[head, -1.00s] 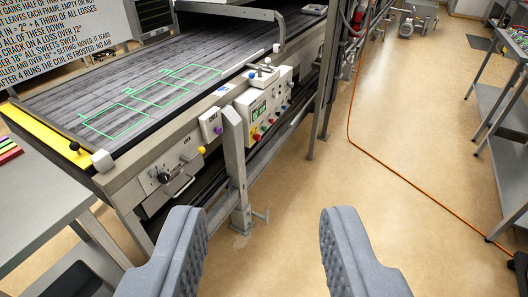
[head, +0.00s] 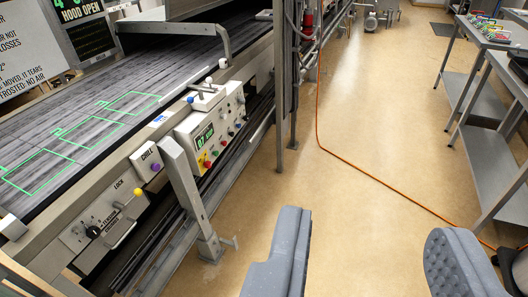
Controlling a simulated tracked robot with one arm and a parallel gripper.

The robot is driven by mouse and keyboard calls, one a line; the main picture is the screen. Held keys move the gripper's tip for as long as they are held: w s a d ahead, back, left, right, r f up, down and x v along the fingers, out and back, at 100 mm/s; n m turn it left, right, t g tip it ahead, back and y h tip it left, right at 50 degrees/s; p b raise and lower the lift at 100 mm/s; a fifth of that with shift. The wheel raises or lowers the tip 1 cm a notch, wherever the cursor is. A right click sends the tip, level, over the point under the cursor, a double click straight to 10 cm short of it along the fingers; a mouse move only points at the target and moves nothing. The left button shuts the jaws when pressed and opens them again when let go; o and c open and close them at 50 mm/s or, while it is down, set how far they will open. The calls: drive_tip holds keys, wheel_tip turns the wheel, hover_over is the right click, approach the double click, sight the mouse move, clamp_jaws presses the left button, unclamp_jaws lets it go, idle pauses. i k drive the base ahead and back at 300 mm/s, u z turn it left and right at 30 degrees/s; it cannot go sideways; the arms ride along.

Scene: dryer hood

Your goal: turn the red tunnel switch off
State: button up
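A white control panel (head: 213,124) is fixed to the side of the conveyor belt. It carries a green display (head: 204,137), a red knob (head: 207,164) at its lower left, and several small coloured knobs. A red fitting (head: 307,20) also shows by the pipes further back. I cannot read which of these is the tunnel switch, nor its setting. My gripper (head: 370,225) is open and empty, its grey fingers wide apart over the floor. It is to the right of the panel and nearer to me, touching nothing.
A metal post (head: 186,185) stands before the belt frame, left of the panel. A smaller box with a purple knob (head: 155,168) and a lock plate (head: 100,225) are nearer. An orange cable (head: 365,178) crosses the open floor (head: 370,110). Steel tables (head: 490,95) stand right.

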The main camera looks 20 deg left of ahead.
sight(208, 164)
drive_tip(key=z, duration=0.3)
drive_tip(key=i, duration=1.25)
drive_tip(key=u, duration=0.45)
drive_tip(key=i, duration=1.1)
drive_tip(key=u, duration=0.8)
